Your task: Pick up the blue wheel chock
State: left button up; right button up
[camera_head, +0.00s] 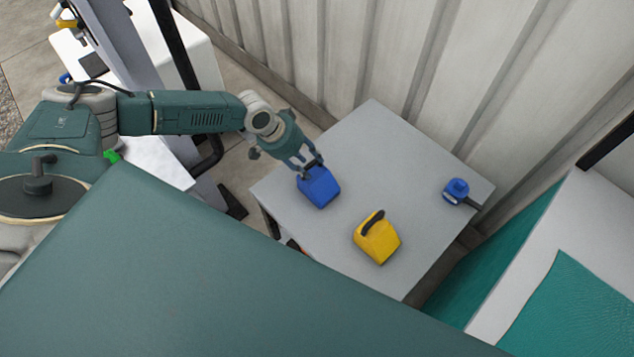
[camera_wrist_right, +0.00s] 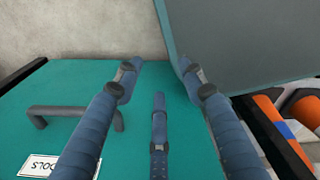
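The blue wheel chock (camera_head: 320,188) is on the grey tabletop (camera_head: 350,130), near its left corner. My left gripper (camera_head: 311,166) reaches down to it from the upper left, with its fingertips at the top of the chock. The fingers cover the chock's top part, so I cannot tell whether they are closed on it. The chock looks to be resting on the table. My right gripper (camera_wrist_right: 158,85) shows in the right wrist view with its fingers spread and nothing between them.
A yellow wheel chock (camera_head: 378,240) with a dark handle sits nearer the front edge. A small blue device (camera_head: 456,191) lies near the right corner. A ribbed wall (camera_head: 420,70) stands behind the table. A teal surface with a handle (camera_wrist_right: 75,112) lies below my right gripper.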

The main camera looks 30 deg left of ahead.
aim_at(311, 164)
pick_arm(q)
jog(key=shift+x, duration=1.6)
jog(key=shift+w+r, duration=0.1)
jog(key=shift+w, duration=0.05)
jog(key=shift+c, duration=0.5)
grip_shut()
jog(key=shift+r, duration=0.1)
